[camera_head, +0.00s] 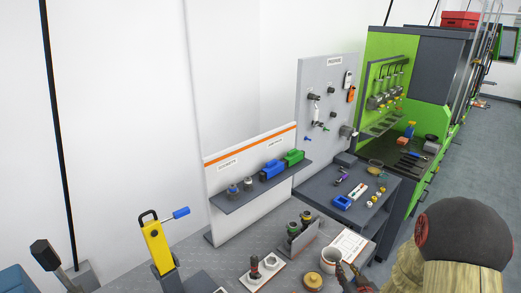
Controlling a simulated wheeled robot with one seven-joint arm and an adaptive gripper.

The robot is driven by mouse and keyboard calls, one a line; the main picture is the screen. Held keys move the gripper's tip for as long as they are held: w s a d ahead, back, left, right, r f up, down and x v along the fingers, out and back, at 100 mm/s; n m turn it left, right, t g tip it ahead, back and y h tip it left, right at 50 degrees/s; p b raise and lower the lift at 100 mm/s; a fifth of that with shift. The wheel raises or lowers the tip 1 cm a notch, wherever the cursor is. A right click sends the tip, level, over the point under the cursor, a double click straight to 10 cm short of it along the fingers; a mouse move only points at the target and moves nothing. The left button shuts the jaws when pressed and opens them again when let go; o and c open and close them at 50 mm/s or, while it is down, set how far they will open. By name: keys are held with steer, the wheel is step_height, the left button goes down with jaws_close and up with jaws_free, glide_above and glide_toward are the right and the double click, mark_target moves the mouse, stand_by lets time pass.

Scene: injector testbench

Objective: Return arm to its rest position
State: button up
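The large dark rounded part with tan sections (465,235) at the lower right appears to be my own arm, close to the camera. What looks like my gripper (352,277) shows as dark, partly reddish fingers at the bottom edge, just right of a whitish cup (330,260) on the grey bench. The gripper is small and cut off by the frame, so its opening and contents cannot be made out. I cannot tell whether it touches the cup.
A shelf (262,187) holds blue and green items. A yellow device (157,245) stands left; a green machine (390,95) stands behind.

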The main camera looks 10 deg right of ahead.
steer(key=s+f+g, duration=0.5)
steer(key=s+f, duration=0.3)
steer(key=s+r+m+g, duration=0.1)
steer(key=s+r+g, duration=0.1)
steer(key=s+g, duration=0.3)
steer(key=s+a+r+t+b, duration=0.1)
steer(key=s+a+r+b, duration=0.1)
steer(key=s+a+r, duration=0.2)
steer(key=s+a+r+n+t+y+b, duration=0.1)
steer(key=s+a+r, duration=0.4)
steer(key=r, duration=0.8)
steer(key=s+a+r+n+b, duration=0.1)
steer(key=s+a+r+b, duration=0.2)
steer(key=a+r, duration=0.6)
steer(key=shift+s+t+y, duration=0.3)
steer(key=shift+s+t, duration=0.1)
steer(key=shift+s, duration=0.35)
